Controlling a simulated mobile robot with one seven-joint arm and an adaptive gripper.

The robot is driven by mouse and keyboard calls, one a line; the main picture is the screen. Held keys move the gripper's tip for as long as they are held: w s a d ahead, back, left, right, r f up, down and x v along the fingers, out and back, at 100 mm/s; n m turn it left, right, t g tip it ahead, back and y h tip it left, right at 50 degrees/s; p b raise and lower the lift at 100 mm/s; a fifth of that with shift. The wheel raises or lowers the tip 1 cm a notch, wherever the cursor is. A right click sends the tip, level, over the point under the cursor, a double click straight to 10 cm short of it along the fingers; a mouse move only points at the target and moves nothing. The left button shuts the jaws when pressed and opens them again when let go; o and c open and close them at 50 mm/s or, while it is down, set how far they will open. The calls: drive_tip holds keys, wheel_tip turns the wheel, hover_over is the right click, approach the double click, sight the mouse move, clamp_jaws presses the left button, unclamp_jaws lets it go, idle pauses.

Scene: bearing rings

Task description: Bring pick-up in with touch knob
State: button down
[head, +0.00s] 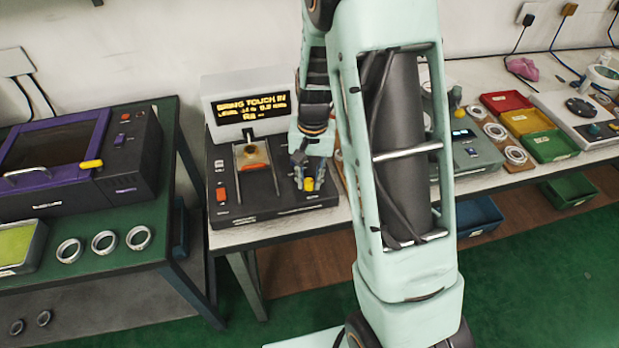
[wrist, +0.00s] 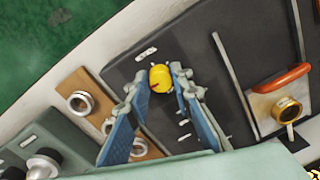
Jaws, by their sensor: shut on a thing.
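The yellow touch knob (head: 309,184) stands on the right part of the dark tester's top in the head view. In the wrist view the yellow knob (wrist: 160,78) sits between my fingertips. My gripper (head: 308,178) points down and is shut on the knob. The tester's screen (head: 252,108) shows yellow text starting "BRING TOUCH IN", with a second line too small to read surely and "Ra" below. A framed slot (head: 252,160) left of the knob holds an orange part; the wrist view shows an orange bar (wrist: 281,78) above a ring (wrist: 287,110). I cannot make out the pick-up's tip.
A red switch (head: 221,194) is on the tester's left front. Rings lie on a wooden board (wrist: 85,93) beside the tester. Red, yellow and green trays (head: 553,147) stand farther right. A purple-framed machine (head: 80,155) stands on the left table. My arm hides the middle bench.

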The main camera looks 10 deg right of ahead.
sight(310, 183)
drive_tip(key=m, duration=0.3)
drive_tip(key=shift+r+m+p, duration=0.1)
drive_tip(key=shift+m+p, duration=0.2)
drive_tip(key=shift+p, duration=0.05)
drive_tip(key=shift+m+p, duration=0.45)
drive_tip(key=shift+m, duration=1.25)
drive_tip(key=c, duration=1.7)
unclamp_jaws()
wheel_tip(310, 183, up, 12)
drive_tip(key=shift+s+d+f, duration=0.1)
drive_tip(key=shift+s, duration=0.05)
